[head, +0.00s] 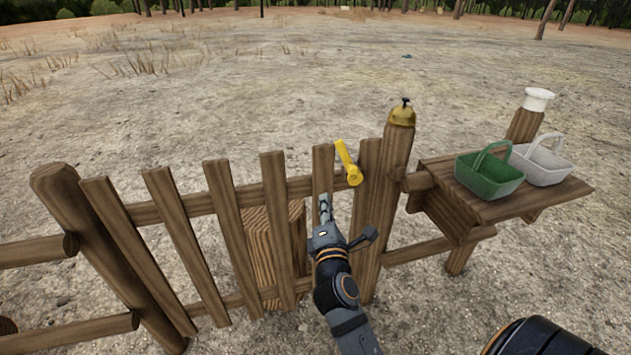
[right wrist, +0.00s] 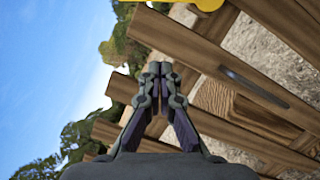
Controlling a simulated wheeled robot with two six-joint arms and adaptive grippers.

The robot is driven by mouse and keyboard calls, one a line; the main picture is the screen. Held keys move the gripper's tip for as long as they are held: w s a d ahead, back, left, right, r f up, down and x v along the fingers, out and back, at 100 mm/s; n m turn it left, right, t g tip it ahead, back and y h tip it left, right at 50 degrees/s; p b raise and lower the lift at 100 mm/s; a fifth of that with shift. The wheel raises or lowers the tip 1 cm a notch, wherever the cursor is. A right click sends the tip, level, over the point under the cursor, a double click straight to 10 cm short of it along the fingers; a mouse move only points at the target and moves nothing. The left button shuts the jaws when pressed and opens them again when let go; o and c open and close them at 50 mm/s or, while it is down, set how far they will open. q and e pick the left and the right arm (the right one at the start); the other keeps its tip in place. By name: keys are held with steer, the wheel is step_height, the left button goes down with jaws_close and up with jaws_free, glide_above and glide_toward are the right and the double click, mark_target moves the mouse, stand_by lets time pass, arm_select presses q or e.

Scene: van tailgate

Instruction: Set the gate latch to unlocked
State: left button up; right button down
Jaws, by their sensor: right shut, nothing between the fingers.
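The yellow gate latch (head: 348,163) sits near the top right end of the wooden gate (head: 222,205), beside the gate post. Its bar points up and slightly left from a round yellow hub. Part of the latch shows at the top edge of the right wrist view (right wrist: 205,4). My right gripper (head: 325,204) is shut and empty, just below and left of the latch, apart from it, in front of the gate slats. Its closed fingers (right wrist: 160,72) also show in the right wrist view. My left gripper is not in view.
A post with a brass bell (head: 402,112) stands right of the latch. A wooden shelf (head: 520,206) on the right holds a green basket (head: 490,174) and a white basket (head: 543,161). A wooden box (head: 262,242) stands behind the gate. Open ground lies beyond.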

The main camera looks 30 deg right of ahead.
mark_target(351, 167)
steer(key=x, duration=0.9)
steer(key=shift+w+d+r, duration=0.1)
steer(key=shift+d+r, duration=0.3)
steer(key=shift+r, duration=0.05)
steer(key=d, duration=0.1)
steer(key=d+r, duration=0.1)
steer(key=d+p, duration=0.1)
steer(key=shift+s+r, duration=0.15)
steer(key=shift+s, duration=0.25)
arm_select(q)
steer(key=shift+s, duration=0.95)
arm_select(e)
steer(key=shift+d, duration=0.25)
